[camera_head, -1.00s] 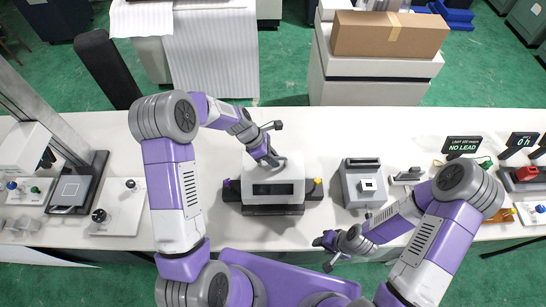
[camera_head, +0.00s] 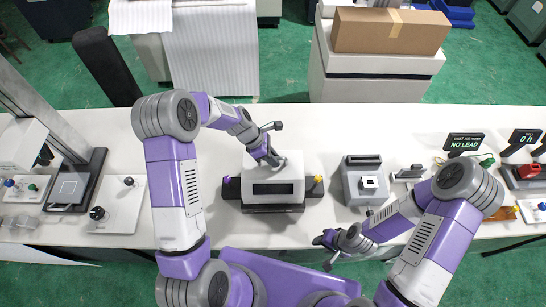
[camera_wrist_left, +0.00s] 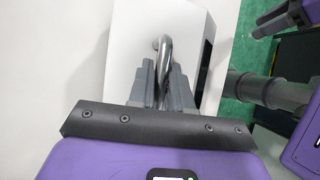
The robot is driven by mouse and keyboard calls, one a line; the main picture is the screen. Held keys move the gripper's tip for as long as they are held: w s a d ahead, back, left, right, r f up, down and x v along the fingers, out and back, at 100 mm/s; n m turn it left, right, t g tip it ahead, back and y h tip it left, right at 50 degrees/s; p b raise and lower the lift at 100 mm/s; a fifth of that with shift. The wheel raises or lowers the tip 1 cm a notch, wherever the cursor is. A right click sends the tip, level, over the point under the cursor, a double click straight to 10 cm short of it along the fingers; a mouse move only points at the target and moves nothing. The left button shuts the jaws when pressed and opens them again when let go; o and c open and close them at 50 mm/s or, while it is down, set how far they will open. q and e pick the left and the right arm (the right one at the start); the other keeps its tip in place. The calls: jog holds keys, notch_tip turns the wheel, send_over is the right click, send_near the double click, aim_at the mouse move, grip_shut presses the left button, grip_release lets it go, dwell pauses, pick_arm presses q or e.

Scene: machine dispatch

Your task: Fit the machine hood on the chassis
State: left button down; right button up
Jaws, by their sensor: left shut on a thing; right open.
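The white machine hood (camera_head: 280,172) with a dark window on its front sits at the dark chassis (camera_head: 272,208) in the middle of the table. A purple knob (camera_head: 228,182) is at the chassis' left and a yellow one (camera_head: 318,180) at its right. My left gripper (camera_head: 276,161) is shut on the hood's metal handle, which shows between the fingers in the left wrist view (camera_wrist_left: 163,60). I cannot tell whether the hood is fully seated. My right gripper (camera_head: 322,242) is open and empty near the table's front edge.
A grey device (camera_head: 363,184) stands right of the chassis. A white panel with black knobs (camera_head: 118,205) lies to the left. A NO LEAD sign (camera_head: 464,143) stands at the right. The table behind the hood is clear.

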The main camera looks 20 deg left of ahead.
pick_arm(q)
jog(key=shift+f, duration=0.1)
jog(key=c, duration=1)
grip_release()
jog(key=shift+o, duration=0.2)
jog(key=v, duration=0.7)
jog(key=shift+r, duration=0.25)
jog(key=shift+s+a, duration=0.1)
jog(key=shift+a, duration=0.05)
